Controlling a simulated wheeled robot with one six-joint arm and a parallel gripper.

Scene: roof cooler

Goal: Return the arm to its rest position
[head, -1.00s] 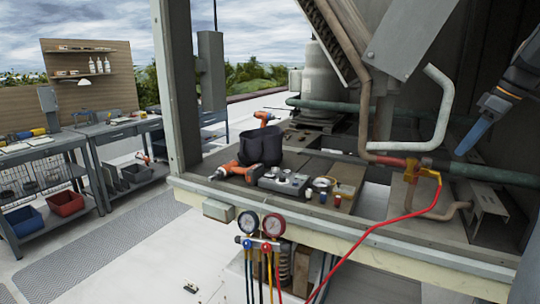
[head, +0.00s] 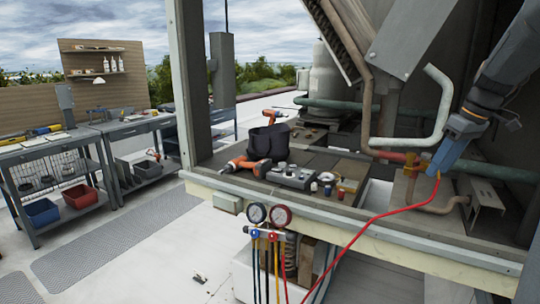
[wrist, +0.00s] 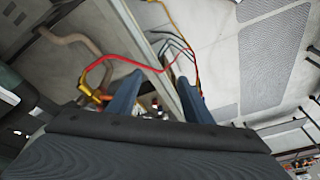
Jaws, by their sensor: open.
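My arm (head: 500,75) comes in from the upper right of the head view, inside the open cooler housing. My gripper (head: 442,163) is at its lower end, with blue fingers pointing down and to the left. In the head view the fingers overlap the red and yellow valve fitting (head: 412,160); I cannot tell there whether they touch it. In the wrist view my gripper (wrist: 156,97) shows two blue fingers spread apart with nothing held between them. The red hose (wrist: 95,66) and the yellow fitting (wrist: 88,92) lie left of and beyond the fingers.
A gauge manifold (head: 268,235) hangs on the housing's front ledge. A black bucket (head: 268,143), drills and a grey box (head: 290,177) stand on the deck. A bent grey pipe (head: 440,110) and a slanted panel (head: 408,35) are left of my arm. Workbenches are far left.

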